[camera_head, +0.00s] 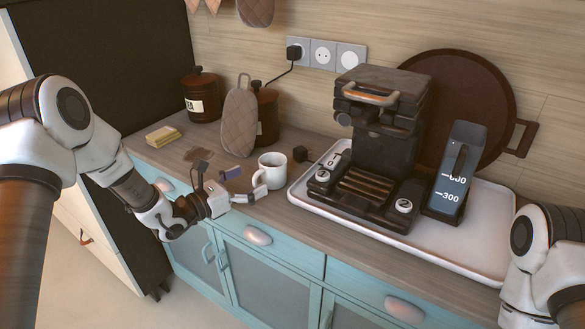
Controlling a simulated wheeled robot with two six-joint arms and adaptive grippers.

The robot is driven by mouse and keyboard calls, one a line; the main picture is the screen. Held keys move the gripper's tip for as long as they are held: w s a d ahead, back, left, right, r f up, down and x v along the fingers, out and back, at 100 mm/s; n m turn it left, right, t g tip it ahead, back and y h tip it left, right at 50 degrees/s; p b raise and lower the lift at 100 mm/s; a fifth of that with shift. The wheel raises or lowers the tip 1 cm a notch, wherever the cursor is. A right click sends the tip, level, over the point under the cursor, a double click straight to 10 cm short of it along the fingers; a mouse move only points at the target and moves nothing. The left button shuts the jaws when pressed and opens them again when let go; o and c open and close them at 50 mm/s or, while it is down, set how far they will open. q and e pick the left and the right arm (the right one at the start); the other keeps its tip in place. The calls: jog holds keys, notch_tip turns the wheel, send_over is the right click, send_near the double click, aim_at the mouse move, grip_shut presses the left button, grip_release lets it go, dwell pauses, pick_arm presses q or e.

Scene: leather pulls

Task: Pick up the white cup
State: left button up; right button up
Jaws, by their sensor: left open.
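The white cup (273,168) stands upright on the wooden counter, just left of the white tray. Its handle points to the left and down, toward my gripper. My left gripper (250,192) is open and empty at the counter's front edge, with its fingers just in front of the cup and close to the handle. I cannot tell whether a finger touches the cup. My right arm shows at the lower right, but its gripper is out of view.
A white tray (481,251) right of the cup holds a black coffee machine (383,140) and a dark water container (456,172). Yellow sponges (163,136) lie at left.

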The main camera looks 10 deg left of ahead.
aim_at(268, 170)
pick_arm(q)
jog(key=shift+w+d+r, duration=0.1)
jog(key=shift+w+r, duration=0.15)
jog(key=shift+r, duration=0.05)
jog(key=x, duration=0.2)
jog(key=p+x, duration=0.1)
jog(key=x, duration=0.2)
jog(key=shift+w+d+f, duration=0.2)
jog(key=shift+w+f, duration=0.1)
jog(key=shift+w, duration=0.05)
jog(key=shift+s+a+r, duration=0.1)
jog(key=c, duration=1.3)
pick_arm(e)
jog(key=shift+s+a+r, duration=0.1)
jog(key=shift+s+r, duration=0.05)
jog(key=shift+r, duration=0.3)
jog(key=shift+s+a+r, duration=0.1)
jog(key=shift+s+r, duration=0.05)
jog(key=shift+r, duration=0.3)
